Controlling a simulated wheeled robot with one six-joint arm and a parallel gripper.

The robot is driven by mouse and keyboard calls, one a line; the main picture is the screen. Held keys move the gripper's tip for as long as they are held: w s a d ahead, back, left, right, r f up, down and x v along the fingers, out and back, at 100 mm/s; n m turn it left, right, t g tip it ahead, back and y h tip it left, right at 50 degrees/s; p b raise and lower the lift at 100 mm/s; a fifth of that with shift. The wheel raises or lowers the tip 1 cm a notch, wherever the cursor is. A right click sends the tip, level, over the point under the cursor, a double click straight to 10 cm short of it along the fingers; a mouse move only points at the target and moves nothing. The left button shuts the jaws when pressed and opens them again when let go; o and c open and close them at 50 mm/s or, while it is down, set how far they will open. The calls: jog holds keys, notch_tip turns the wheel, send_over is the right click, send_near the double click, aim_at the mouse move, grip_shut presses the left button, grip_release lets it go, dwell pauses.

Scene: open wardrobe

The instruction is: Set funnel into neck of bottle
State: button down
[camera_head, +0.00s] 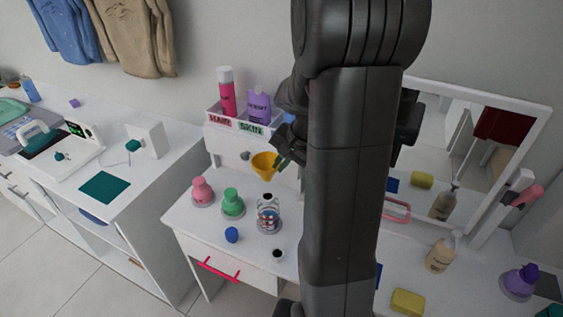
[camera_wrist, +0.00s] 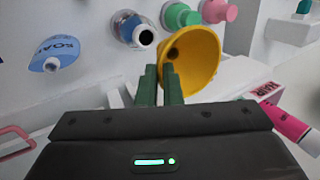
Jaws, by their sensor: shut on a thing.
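A yellow funnel (camera_head: 264,164) is held by my gripper (camera_head: 283,162) in the head view, above and apart from the clear bottle. In the wrist view the funnel (camera_wrist: 197,60) is at the tips of my gripper (camera_wrist: 163,75), with green fingers shut on its edge. The bottle (camera_head: 268,213), with a dark open neck and red and blue marks, stands upright on the white table. Its open neck (camera_wrist: 146,38) also shows in the wrist view, left of the funnel. My arm hides the table's middle in the head view.
A pink bottle (camera_head: 202,191) and a green bottle (camera_head: 232,203) stand left of the clear bottle. A blue cap (camera_head: 232,235) lies in front. A labelled organizer (camera_head: 240,123) holds bottles behind. A mirror (camera_head: 470,150) stands at right.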

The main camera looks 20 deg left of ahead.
jog(key=shift+f+b, duration=2.2)
jog(key=shift+f, duration=0.7)
jog(key=shift+f, duration=0.15)
jog(key=shift+f+b, duration=0.35)
jog(key=shift+b, duration=0.15)
jog(key=shift+f+b, duration=0.8)
jog(key=shift+f, duration=0.15)
jog(key=c, duration=1.5)
grip_release()
jog(key=v, duration=1.4)
